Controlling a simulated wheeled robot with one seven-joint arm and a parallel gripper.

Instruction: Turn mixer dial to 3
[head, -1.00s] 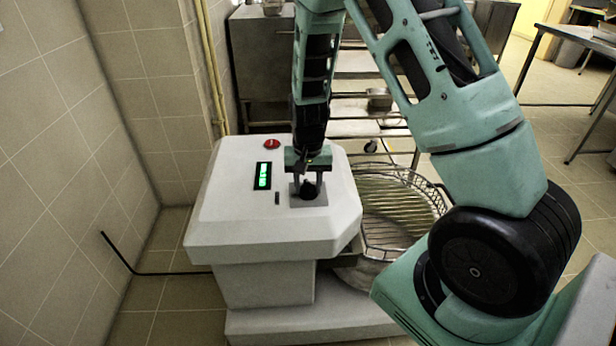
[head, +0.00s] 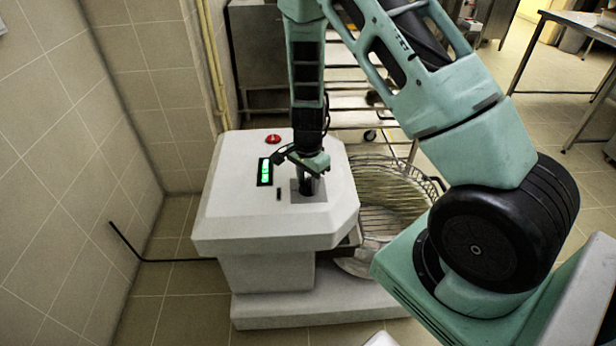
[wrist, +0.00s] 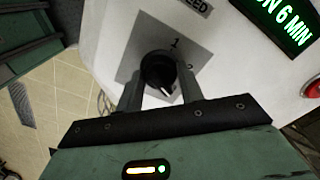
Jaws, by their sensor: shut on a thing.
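The mixer (head: 225,215) is a large white housing with a sloped top. Its black round dial (wrist: 152,66) sits on a grey square plate (wrist: 133,50), with the numbers 1 and 2 printed beside it. A pale pointer mark shows on the dial's near side in the wrist view; the number it faces is not readable. My gripper (head: 306,187) reaches down from above onto the dial, its fingers (wrist: 158,80) shut on either side of it.
A green display (head: 265,172) on the mixer reads "ON 6 MIN" in the wrist view, with a red button (head: 273,139) nearby. A wire guard (head: 400,180) over the bowl is to the right. A tiled wall (head: 60,150) stands on the left.

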